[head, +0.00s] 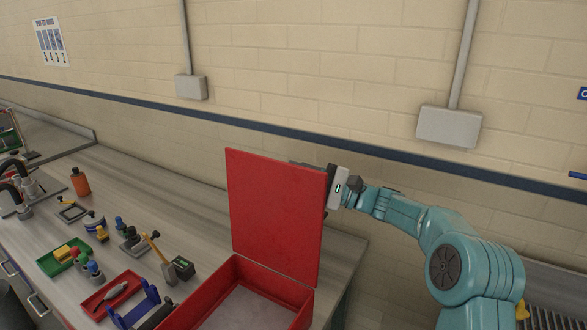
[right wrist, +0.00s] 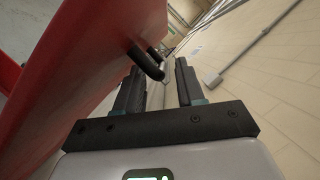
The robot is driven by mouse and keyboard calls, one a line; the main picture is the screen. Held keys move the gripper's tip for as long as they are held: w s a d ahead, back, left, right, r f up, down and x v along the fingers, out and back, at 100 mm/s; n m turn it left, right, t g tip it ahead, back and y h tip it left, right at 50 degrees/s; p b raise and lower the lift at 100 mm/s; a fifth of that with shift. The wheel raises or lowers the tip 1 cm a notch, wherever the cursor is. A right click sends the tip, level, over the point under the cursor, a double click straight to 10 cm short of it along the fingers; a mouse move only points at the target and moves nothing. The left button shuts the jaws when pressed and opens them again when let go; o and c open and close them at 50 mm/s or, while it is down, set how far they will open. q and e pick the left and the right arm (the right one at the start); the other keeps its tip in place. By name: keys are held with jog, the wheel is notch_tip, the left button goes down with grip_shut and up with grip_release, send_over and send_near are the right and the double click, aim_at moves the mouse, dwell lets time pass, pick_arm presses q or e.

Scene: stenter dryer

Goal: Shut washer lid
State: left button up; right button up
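The red washer lid (head: 275,213) stands open and nearly upright at the back of the red washer box (head: 222,287) on the bench. The box's inside shows a grey floor. My right gripper (right wrist: 158,75) is at the upper right edge of the lid, with its fingers partly hidden behind the lid in the head view. In the right wrist view its two black fingers are apart. A black bar handle (right wrist: 146,62) on the red lid (right wrist: 95,55) reaches toward the gap between them; I cannot tell whether they touch it. My left gripper is not in view.
A red tray (head: 112,291), a green tray (head: 50,264), a blue stand (head: 135,309) and small tools crowd the bench left of the box. An orange bottle (head: 80,181) stands farther back. The brick wall (head: 330,70) is behind the lid.

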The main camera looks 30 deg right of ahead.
jog(key=shift+w+a+r, duration=0.1)
jog(key=shift+w+a, duration=0.15)
jog(key=shift+a, duration=0.05)
jog(key=shift+w, duration=0.1)
grip_shut()
